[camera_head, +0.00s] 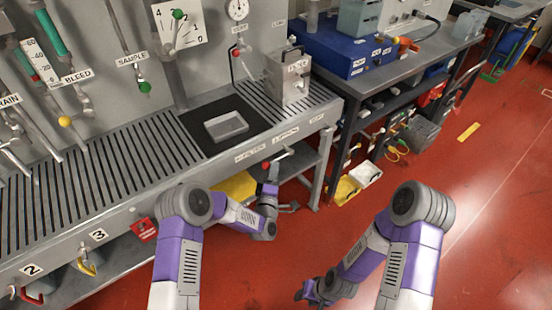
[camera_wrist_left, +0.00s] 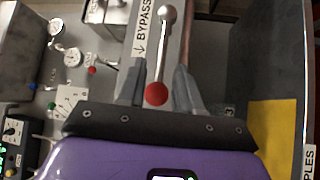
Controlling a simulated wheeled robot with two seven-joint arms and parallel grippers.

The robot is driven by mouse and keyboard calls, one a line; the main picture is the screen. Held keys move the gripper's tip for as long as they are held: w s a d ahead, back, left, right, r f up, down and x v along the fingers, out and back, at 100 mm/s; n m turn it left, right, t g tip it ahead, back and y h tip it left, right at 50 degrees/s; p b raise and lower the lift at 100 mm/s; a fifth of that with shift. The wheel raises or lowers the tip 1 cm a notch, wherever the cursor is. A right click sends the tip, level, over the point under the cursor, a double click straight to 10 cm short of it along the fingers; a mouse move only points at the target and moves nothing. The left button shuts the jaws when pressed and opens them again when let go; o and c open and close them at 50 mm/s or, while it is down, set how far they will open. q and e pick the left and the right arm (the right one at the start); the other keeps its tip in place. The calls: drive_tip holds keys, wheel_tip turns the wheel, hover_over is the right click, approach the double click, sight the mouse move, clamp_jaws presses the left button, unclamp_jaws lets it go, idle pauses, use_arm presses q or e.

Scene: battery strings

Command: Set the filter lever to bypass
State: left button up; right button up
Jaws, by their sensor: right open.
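The filter lever is a grey rod with a red ball knob (camera_head: 266,164) on the front edge of the grated bench. In the left wrist view the red knob (camera_wrist_left: 156,94) hangs between my fingers, with the rod running up to a round grey pivot (camera_wrist_left: 167,14). The BYPASS label (camera_wrist_left: 145,30) is beside the rod. My left gripper (camera_wrist_left: 158,72) is open, its fingers on either side of the knob with small gaps visible. My right gripper (camera_head: 308,292) is low over the red floor, away from the bench.
A grey tray (camera_head: 226,126) sits on a black mat on the bench. A metal stand (camera_head: 288,78) is behind the lever. A yellow sheet (camera_head: 236,187) lies on the shelf below. A second bench with a blue box (camera_head: 335,50) stands right.

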sight(278, 159)
use_arm(q)
drive_tip(key=shift+b+x, duration=0.55)
drive_tip(key=shift+x, duration=2)
drive_tip(key=shift+f, duration=0.1)
clamp_jaws()
